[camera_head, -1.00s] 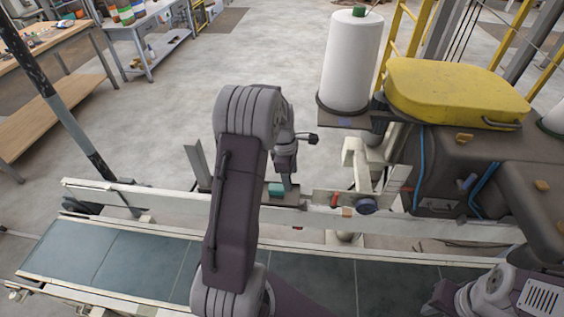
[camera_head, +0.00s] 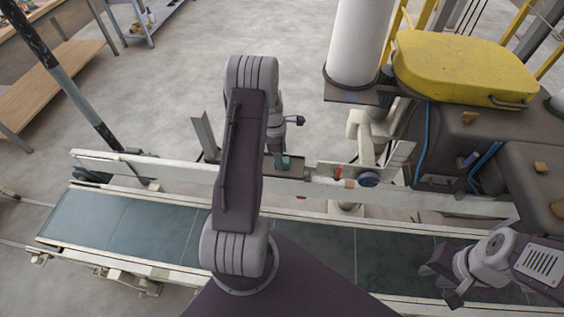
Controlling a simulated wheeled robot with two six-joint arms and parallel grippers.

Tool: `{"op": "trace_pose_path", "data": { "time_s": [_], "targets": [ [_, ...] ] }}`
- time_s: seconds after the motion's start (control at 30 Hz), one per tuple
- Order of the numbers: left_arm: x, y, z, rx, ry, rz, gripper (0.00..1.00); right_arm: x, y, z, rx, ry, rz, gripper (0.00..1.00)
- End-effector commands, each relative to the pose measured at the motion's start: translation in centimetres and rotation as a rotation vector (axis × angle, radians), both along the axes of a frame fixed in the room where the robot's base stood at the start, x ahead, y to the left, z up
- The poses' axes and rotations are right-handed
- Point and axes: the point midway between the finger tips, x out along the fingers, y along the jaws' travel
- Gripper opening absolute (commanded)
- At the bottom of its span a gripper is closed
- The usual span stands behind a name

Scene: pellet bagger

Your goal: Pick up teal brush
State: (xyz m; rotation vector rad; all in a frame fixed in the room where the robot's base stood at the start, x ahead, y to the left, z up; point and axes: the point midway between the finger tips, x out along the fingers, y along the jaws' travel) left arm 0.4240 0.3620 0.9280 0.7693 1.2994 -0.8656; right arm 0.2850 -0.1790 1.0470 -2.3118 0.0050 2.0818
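A small teal thing (camera_head: 286,162), which looks like the teal brush, lies on a small dark shelf (camera_head: 296,183) behind the conveyor's rear rail. My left arm covers part of this area. My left gripper (camera_head: 277,160) points down at the shelf, just beside the teal thing; its fingers are too small and hidden to tell whether they touch it. My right gripper (camera_head: 442,284) is low at the right, over the conveyor, with its fingers apart and nothing seen between them.
The conveyor belt (camera_head: 150,232) runs across the front, with a pale rail (camera_head: 150,170) behind it. A brown machine with a yellow cover (camera_head: 465,65) and a white roll (camera_head: 358,45) stand at the right. A wooden bench (camera_head: 60,75) is at the far left. Open floor lies behind.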

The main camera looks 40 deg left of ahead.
Motion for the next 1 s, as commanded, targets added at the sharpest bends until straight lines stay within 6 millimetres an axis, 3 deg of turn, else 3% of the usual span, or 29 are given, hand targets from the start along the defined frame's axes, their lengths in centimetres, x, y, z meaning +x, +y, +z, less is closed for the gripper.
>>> {"op": "trace_pose_path", "data": {
  "time_s": [0.17, 0.4, 0.47, 0.63, 1.0],
  "targets": [
    [0.2, -0.2, -2.6, -0.001, 0.002, 0.001, 0.60, 0.0, 0.0, 0.6, 0.000, 0.000, 0.000, 0.31],
    [0.3, -0.2, -3.0, 0.000, -0.001, 0.000, 0.60, 0.0, 0.0, 0.6, 0.000, 0.000, 0.000, 0.31],
    [0.3, -0.2, -3.0, 0.000, -0.001, 0.000, 0.46, 0.0, 0.0, 0.6, 0.000, 0.000, 0.000, 0.31],
    [0.3, -0.2, -3.0, 0.000, 0.000, 0.000, 0.00, 0.0, 0.0, 0.6, 0.000, 0.000, 0.000, 0.31],
    [0.3, -0.2, -2.3, 0.001, -0.002, 0.000, 0.00, 0.0, 0.0, 0.4, 0.000, 0.000, 0.000, 0.31]
  ]
}}
